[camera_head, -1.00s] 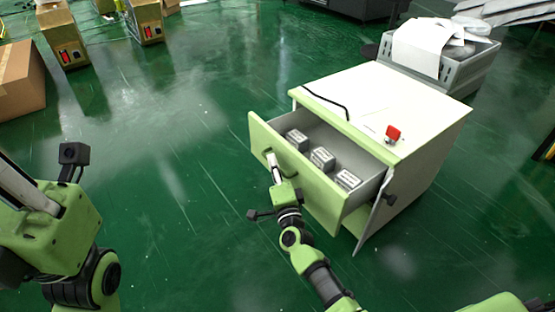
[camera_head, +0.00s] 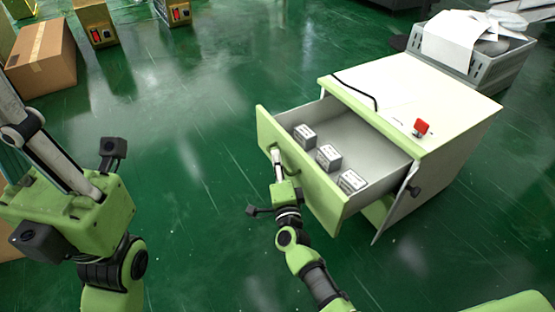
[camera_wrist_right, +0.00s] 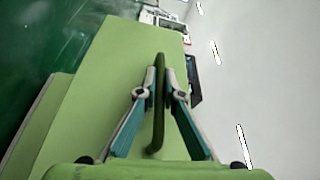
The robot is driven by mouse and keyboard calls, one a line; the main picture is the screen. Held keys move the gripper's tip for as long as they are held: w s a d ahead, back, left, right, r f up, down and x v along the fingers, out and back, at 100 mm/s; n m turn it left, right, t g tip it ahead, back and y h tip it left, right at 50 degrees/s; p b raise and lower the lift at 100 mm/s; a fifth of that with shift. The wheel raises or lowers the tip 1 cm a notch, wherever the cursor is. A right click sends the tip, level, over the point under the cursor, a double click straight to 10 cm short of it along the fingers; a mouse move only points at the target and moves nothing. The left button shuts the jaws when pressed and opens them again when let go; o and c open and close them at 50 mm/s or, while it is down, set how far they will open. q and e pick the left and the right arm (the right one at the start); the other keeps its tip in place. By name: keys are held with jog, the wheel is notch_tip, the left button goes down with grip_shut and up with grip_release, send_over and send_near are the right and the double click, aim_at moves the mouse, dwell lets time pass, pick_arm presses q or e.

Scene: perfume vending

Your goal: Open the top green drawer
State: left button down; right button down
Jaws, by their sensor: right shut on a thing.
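The top green drawer (camera_head: 318,183) stands pulled well out of the white cabinet (camera_head: 455,160). Several small grey-and-white boxes lie in it, among them one in the middle (camera_head: 328,157). My right gripper (camera_head: 276,152) is at the drawer front, shut on its handle (camera_head: 291,165). In the right wrist view the two fingers (camera_wrist_right: 160,82) close on both sides of the green handle bar (camera_wrist_right: 158,125), with the green drawer front (camera_wrist_right: 95,95) beside it. My left arm (camera_head: 75,205) is at the left; its fingertips are not visible.
A red button (camera_head: 421,127) and a black cable (camera_head: 355,88) are on the cabinet top. A grey bin with papers (camera_head: 470,50) stands behind it. A cardboard box (camera_head: 42,60) is at the far left. The green floor before the drawer is clear.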

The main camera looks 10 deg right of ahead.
jog(key=c, duration=2.2)
grip_release()
jog(key=shift+o, duration=0.2)
jog(key=shift+s+f, duration=0.1)
jog(key=shift+s, duration=0.15)
jog(key=s, duration=1.1)
jog(key=shift+s+a+f, duration=0.2)
jog(key=shift+s+f, duration=0.05)
jog(key=shift+f, duration=0.15)
